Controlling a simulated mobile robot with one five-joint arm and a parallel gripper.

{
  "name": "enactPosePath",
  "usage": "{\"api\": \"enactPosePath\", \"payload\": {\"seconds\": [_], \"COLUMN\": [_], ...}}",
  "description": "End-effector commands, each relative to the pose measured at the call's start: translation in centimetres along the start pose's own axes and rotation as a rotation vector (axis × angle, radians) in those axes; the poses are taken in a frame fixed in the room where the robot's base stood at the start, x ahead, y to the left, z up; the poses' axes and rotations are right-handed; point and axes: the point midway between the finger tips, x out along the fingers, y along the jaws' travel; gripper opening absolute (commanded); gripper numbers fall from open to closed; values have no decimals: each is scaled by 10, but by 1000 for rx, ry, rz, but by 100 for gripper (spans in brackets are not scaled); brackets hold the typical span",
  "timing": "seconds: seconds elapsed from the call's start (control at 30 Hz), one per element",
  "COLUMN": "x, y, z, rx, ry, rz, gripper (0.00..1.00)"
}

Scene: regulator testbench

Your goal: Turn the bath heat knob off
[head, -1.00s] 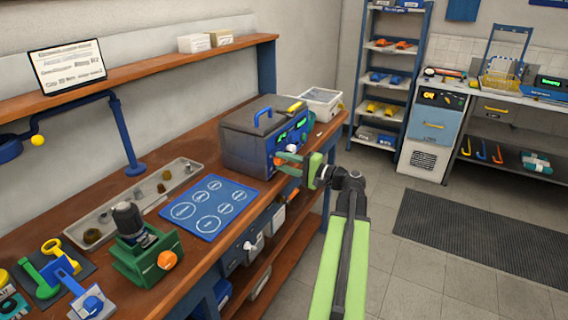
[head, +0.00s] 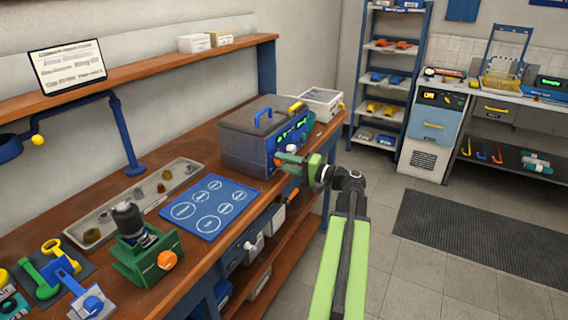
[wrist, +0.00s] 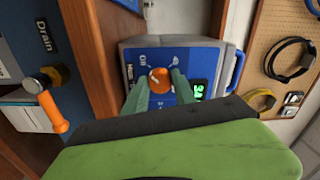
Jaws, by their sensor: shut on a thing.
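The bath (head: 243,143) is a grey box with a blue front panel, standing on the wooden bench in the head view. Its heat knob (wrist: 159,79) is orange with a pale pointer mark, and sits on the blue panel (wrist: 205,56) in the wrist view. My gripper (wrist: 160,90) has its green fingers on either side of the knob and is shut on it. In the head view my gripper (head: 291,162) is against the front of the bath and hides the knob. A green lit display (wrist: 197,89) shows beside the knob.
An orange-handled drain valve (wrist: 48,105) is at the left in the wrist view. A blue mat (head: 209,208), a long tray (head: 103,213) and a green vise (head: 147,258) lie along the bench. The floor (head: 395,255) to the right is open.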

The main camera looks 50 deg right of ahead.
Motion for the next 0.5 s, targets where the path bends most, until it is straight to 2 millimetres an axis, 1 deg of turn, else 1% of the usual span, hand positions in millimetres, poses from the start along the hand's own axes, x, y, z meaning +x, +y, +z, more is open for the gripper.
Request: {"api": "enactPosePath", "payload": {"seconds": [0.03,0.2,0.5], "x": [0,0,-2], "y": [1,1,0], "z": [1,1,0], "rx": [-2,-1,0], "ry": [-3,-2,0], "rz": [3,2,1], "gripper": [33,54,54]}}
